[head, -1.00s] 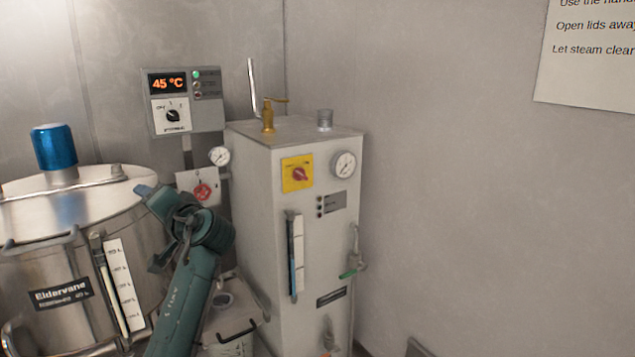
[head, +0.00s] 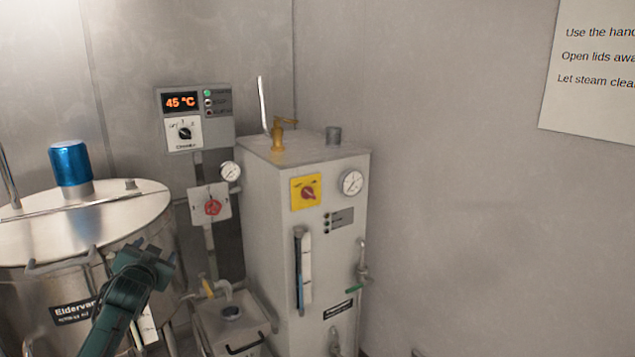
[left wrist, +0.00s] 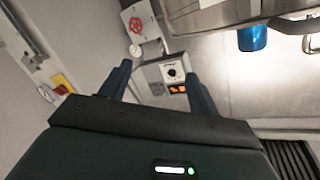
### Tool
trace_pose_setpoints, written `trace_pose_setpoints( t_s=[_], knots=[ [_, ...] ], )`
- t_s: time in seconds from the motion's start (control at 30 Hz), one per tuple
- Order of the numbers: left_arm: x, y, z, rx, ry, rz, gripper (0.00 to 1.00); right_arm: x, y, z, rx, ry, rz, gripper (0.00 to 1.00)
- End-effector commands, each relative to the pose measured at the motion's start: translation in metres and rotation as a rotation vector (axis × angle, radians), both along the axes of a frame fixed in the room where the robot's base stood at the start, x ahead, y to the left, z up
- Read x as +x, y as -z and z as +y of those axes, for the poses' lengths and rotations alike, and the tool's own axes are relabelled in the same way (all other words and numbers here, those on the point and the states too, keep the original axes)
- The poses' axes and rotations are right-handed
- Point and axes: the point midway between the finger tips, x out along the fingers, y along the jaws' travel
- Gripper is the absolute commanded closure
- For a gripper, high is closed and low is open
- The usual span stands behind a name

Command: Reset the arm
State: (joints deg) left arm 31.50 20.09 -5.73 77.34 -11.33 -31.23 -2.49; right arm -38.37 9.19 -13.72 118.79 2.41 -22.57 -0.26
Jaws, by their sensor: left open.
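My left arm comes in from the lower left in the head view, and its gripper (head: 148,254) is in front of the steel kettle (head: 150,210). In the left wrist view the two dark blue fingers of the left gripper (left wrist: 153,78) stand apart with nothing between them. Beyond the fingers that view shows the control box with its orange display (left wrist: 177,89). The control box also shows on the wall in the head view (head: 195,118), reading 45 °C. My right gripper is not in view.
A tall white boiler cabinet (head: 290,240) with a yellow switch plate (head: 306,192) stands right of the kettle. A blue cylinder (head: 70,164) sits on the kettle lid. A small white container (head: 232,325) stands between kettle and cabinet. The right wall is clear below a sign (head: 595,75).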

Motion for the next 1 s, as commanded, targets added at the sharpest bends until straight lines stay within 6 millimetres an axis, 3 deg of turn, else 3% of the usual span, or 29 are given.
trace_pose_setpoints(
  t_s=[0.13, 0.37, 0.47, 0.57, 0.7, 0.9, 1.0],
  knots=[
    [0.007, -0.018, -0.028, -0.224, 0.123, -0.139, 0.38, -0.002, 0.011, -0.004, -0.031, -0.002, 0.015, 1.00],
    [-0.042, 0.069, -0.075, -0.257, 0.187, -0.025, 0.38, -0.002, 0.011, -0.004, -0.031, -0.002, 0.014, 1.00],
    [-0.074, 0.109, -0.099, -0.279, 0.218, 0.034, 0.38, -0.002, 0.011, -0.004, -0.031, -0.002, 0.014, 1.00],
    [-0.118, 0.151, -0.126, -0.311, 0.249, 0.104, 0.38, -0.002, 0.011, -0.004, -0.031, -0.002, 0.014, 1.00],
    [-0.199, 0.204, -0.169, -0.382, 0.293, 0.215, 0.38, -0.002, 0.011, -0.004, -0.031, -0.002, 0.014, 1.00],
    [-0.314, 0.241, -0.217, -0.498, 0.319, 0.351, 0.38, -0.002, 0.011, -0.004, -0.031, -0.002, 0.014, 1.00],
    [-0.353, 0.245, -0.231, -0.543, 0.319, 0.395, 0.38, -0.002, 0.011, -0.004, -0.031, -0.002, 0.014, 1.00]
  ],
)
